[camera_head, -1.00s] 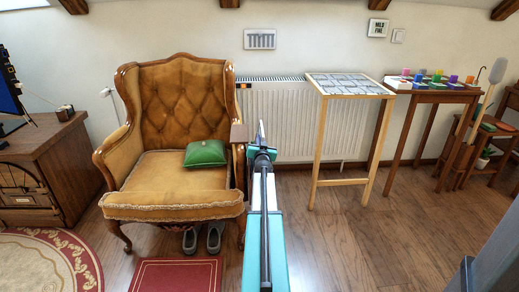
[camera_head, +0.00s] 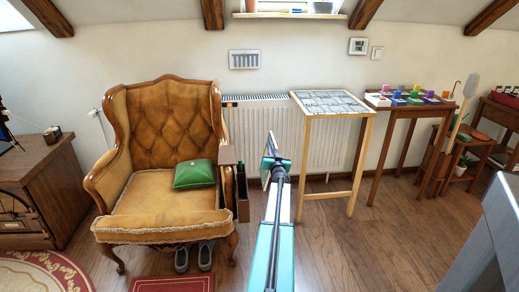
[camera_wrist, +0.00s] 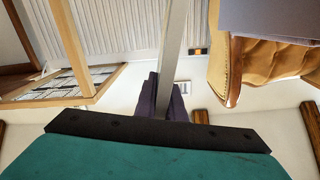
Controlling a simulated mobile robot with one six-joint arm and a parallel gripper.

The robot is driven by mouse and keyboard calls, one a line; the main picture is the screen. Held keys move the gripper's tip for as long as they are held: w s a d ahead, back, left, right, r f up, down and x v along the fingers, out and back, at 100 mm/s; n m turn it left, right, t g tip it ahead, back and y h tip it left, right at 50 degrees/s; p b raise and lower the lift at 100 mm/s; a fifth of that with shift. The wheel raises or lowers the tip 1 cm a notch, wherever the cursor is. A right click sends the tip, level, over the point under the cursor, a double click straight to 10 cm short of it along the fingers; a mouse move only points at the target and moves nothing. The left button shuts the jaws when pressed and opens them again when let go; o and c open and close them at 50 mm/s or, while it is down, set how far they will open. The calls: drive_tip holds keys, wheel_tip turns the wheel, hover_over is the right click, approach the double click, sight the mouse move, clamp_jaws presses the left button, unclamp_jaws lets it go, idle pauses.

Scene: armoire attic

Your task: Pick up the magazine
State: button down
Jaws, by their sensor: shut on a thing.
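My gripper (camera_head: 274,152) is raised in front of the radiator, to the right of the armchair, and points away from my body. In the wrist view its dark fingers (camera_wrist: 163,100) are shut on a thin, pale grey strip. This appears to be the magazine (camera_wrist: 174,45) seen edge-on, and its cover is hidden from that side. In the head view the magazine's outline is hard to separate from the gripper end.
The tan armchair (camera_head: 165,190) holds a green cushion (camera_head: 193,174). A brown holder (camera_head: 242,192) hangs at its right arm. A tall wooden table (camera_head: 330,101) stands right, near a radiator (camera_head: 265,135). Shoes (camera_head: 205,254) lie under the chair. Open wooden floor (camera_head: 350,255) lies right.

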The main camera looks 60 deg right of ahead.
drive_tip(key=shift+s+d+p, duration=0.3)
drive_tip(key=shift+s+d, duration=0.55)
drive_tip(key=shift+s, duration=0.3)
drive_tip(key=shift+s+d+p, duration=0.25)
drive_tip(key=shift+s+d, duration=0.55)
drive_tip(key=shift+s, duration=0.3)
drive_tip(key=shift+r, duration=0.1)
